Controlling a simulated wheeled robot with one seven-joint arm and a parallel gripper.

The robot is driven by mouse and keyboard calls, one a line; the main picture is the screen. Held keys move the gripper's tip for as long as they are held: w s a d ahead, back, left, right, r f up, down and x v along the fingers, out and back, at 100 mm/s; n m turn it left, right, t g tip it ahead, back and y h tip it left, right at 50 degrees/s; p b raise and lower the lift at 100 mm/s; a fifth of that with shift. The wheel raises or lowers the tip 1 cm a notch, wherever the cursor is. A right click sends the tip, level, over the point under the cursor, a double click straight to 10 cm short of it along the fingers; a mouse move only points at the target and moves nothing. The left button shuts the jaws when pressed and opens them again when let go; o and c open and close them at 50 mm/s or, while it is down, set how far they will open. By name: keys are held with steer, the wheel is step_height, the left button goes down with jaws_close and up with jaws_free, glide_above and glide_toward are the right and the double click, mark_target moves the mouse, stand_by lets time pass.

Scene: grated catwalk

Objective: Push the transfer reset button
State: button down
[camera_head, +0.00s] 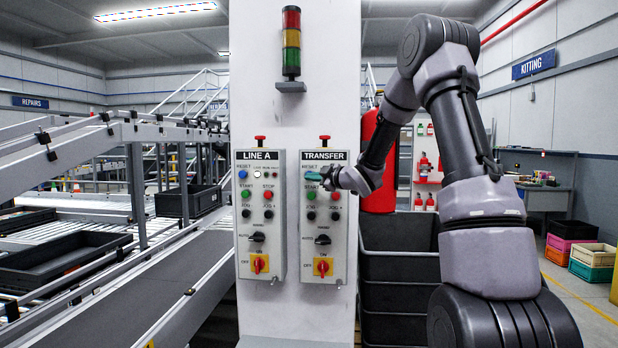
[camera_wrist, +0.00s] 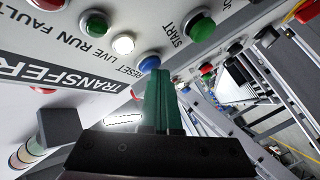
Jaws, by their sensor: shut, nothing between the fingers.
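The TRANSFER panel (camera_head: 343,262) is a grey box on the right of the white column. Its blue RESET button (camera_wrist: 149,62) shows in the wrist view, beside the RESET label and between a lit white lamp and the green START button (camera_wrist: 201,28). My gripper (camera_head: 310,175) is at the upper left of this panel, and its teal fingers hide the RESET button in the head view. In the wrist view my gripper (camera_wrist: 159,74) is shut and empty, with its tips right at the lower edge of the blue button. I cannot tell whether they touch it.
The similar LINE A panel (camera_head: 245,262) is mounted just left, with its own blue button. A red emergency knob (camera_head: 325,138) tops the TRANSFER panel. A conveyor (camera_head: 185,270) runs along the left. Dark stacked bins (camera_head: 398,270) stand right of the column.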

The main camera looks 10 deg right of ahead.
steer(key=shift+s+a, duration=0.15)
steer(key=shift+s, duration=0.35)
steer(key=shift+s+a, duration=0.15)
steer(key=shift+s, duration=0.35)
steer(key=shift+s+a, duration=0.25)
steer(key=shift+s, duration=0.55)
steer(key=shift+s+a, duration=0.3)
steer(key=shift+s, duration=0.5)
steer(key=shift+s+a, duration=0.25)
steer(key=shift+s, duration=0.55)
steer(key=s+d+r+m+g+h, duration=0.2)
steer(key=s+d+r+m+h, duration=0.15)
steer(key=s+m, duration=0.35)
steer(key=s+d+r+m+g+h, duration=0.1)
steer(key=s+d+r+m+h, duration=0.1)
steer(key=s+d+m+h, duration=0.5)
steer(key=s+a+f+m+g+y, duration=0.1)
steer(key=s+a+m+g+y, duration=0.1)
steer(key=s, duration=1)
steer(key=s+a+f+m+g+y, duration=0.1)
steer(key=s+a+m+g+y, duration=0.1)
steer(key=s, duration=1)
steer(key=shift+a+f+m+g+y, duration=0.35)
steer(key=shift+a+m+g, duration=0.3)
steer(key=shift+m, duration=0.15)
